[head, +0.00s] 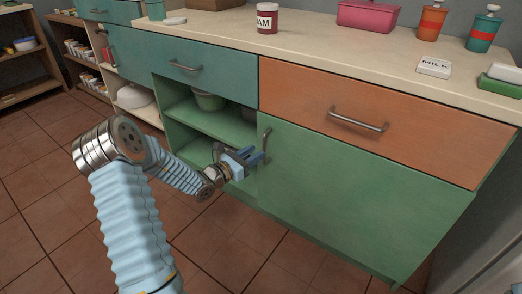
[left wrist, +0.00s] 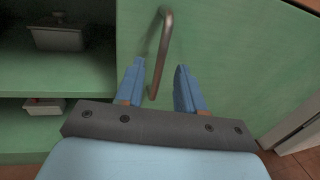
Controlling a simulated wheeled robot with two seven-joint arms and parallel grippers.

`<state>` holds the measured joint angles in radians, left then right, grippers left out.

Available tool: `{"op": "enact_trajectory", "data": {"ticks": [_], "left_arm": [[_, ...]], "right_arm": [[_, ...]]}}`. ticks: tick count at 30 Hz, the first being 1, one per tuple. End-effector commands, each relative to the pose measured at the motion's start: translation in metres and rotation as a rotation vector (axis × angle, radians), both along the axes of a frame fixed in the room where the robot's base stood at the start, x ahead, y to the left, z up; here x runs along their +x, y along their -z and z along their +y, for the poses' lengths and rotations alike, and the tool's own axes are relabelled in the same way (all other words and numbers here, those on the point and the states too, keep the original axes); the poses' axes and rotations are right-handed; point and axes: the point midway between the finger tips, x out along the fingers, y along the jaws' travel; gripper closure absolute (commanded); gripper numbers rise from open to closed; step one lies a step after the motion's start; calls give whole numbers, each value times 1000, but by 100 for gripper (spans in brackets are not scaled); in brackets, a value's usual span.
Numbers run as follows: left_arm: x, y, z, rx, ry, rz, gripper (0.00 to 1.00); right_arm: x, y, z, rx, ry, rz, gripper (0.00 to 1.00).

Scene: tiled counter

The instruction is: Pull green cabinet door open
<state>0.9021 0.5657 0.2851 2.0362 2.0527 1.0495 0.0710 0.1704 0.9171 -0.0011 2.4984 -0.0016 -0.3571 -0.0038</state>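The green cabinet door (head: 346,199) is below the orange drawer and looks shut. Its vertical metal handle (head: 266,142) is near its left edge. My left gripper (head: 256,158) is at the lower part of this handle. In the left wrist view the door (left wrist: 230,50) fills the right side. The handle (left wrist: 161,55) runs down between the two blue fingers of my left gripper (left wrist: 161,88), which are open with a gap on both sides of the bar. My right gripper is not in view.
Open green shelves (head: 214,122) with a pot (head: 209,101) are left of the door. The orange drawer (head: 384,121) has its own handle (head: 358,120). The tiled floor (head: 232,252) before the door is clear.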

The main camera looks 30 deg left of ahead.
Motion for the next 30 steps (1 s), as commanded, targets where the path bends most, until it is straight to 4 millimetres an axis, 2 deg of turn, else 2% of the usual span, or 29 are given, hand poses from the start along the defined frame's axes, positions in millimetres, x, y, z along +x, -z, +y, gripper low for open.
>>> {"op": "enact_trajectory", "data": {"ticks": [3,6,17,20,25,30], "left_arm": [[19,1,-6,0,2,-1,62],[29,1,-9,-1,1,0,62],[36,0,-10,1,0,2,62],[36,0,-10,1,0,2,74],[35,0,-10,1,0,2,100],[35,0,-10,1,0,2,100]], "right_arm": [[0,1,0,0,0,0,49],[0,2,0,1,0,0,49],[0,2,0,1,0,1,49],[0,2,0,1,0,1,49],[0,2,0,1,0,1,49],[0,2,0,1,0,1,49]]}}
